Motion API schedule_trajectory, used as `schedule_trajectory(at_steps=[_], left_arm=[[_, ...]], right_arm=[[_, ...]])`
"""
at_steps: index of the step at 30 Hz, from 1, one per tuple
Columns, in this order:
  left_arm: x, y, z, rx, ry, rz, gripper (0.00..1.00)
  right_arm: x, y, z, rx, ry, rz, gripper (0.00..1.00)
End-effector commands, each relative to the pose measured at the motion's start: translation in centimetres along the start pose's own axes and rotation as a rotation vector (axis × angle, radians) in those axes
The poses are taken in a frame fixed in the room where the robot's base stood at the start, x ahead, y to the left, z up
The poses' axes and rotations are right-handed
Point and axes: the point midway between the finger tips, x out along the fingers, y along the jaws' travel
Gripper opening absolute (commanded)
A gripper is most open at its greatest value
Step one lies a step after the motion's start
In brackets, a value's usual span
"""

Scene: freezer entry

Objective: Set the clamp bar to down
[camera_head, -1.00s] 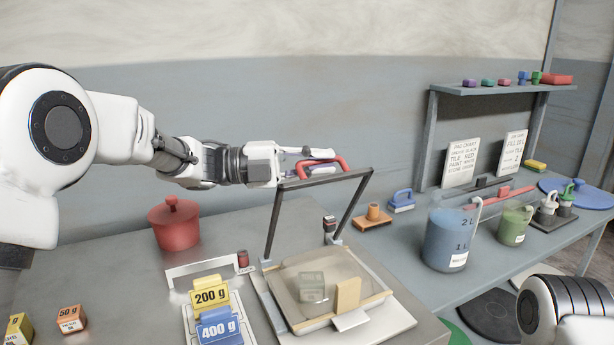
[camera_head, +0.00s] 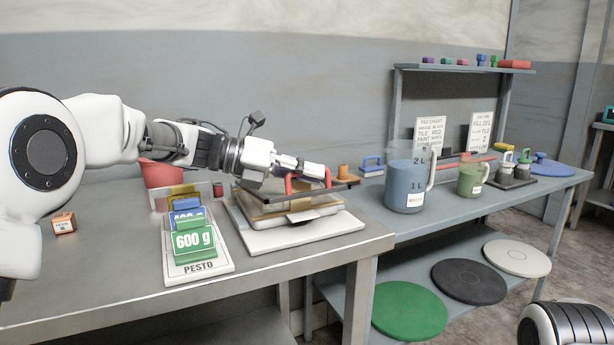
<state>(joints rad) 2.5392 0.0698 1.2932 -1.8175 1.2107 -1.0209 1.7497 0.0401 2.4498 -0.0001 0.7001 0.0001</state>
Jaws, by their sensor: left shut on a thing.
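The clamp bar (camera_head: 345,184) is a dark frame with a red handle (camera_head: 291,184). It lies low, about level, over the pale block in the press at the middle of the table. The press has a white base plate (camera_head: 330,232). My left gripper (camera_head: 312,174) is shut on the red handle, and its fingers hide part of it. Whether the bar rests fully on the block cannot be told. Of my right arm, only a white and black part shows at the lower right corner; its gripper is out of view.
Green, blue and yellow weight cards (camera_head: 194,241) stand on a PESTO sheet left of the press. A red pot (camera_head: 160,173) is behind. A blue jug (camera_head: 405,186) and a green jug (camera_head: 470,178) stand right. The table's front edge (camera_head: 300,262) is close to the press.

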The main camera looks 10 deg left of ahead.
Motion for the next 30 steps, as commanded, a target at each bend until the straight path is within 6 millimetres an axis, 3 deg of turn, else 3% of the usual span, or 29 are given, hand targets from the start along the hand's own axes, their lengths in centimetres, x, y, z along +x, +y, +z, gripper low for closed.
schedule_trajectory(at_steps=[1, 9, 26, 27, 28, 29, 30], left_arm=[[0.5, 0.9, -1.2, 0.028, 0.001, 0.011, 0.0], [1.3, 2.2, -3.0, 0.05, 0.001, 0.022, 0.0], [1.5, 2.5, -3.4, 0.046, 0.001, 0.022, 0.0], [1.5, 2.5, -3.4, 0.045, 0.001, 0.022, 0.18], [1.5, 2.5, -3.4, 0.045, 0.001, 0.022, 0.29], [1.5, 2.5, -3.4, 0.045, 0.001, 0.022, 0.37], [1.5, 2.5, -3.4, 0.046, 0.001, 0.021, 0.37]], right_arm=[[1.7, 0.0, 0.0, 0.0, 0.0, 0.0, 0.4], [4.0, 0.0, 0.0, 0.0, 0.0, 0.0, 0.4], [4.4, 0.0, 0.0, 0.0, 0.0, 0.0, 0.4], [4.4, 0.0, 0.0, 0.0, 0.0, 0.0, 0.4], [4.4, 0.0, 0.0, 0.0, 0.0, 0.0, 0.4], [4.4, 0.0, 0.0, 0.0, 0.0, 0.0, 0.4], [4.4, 0.0, 0.0, 0.0, 0.0, 0.0, 0.4]])
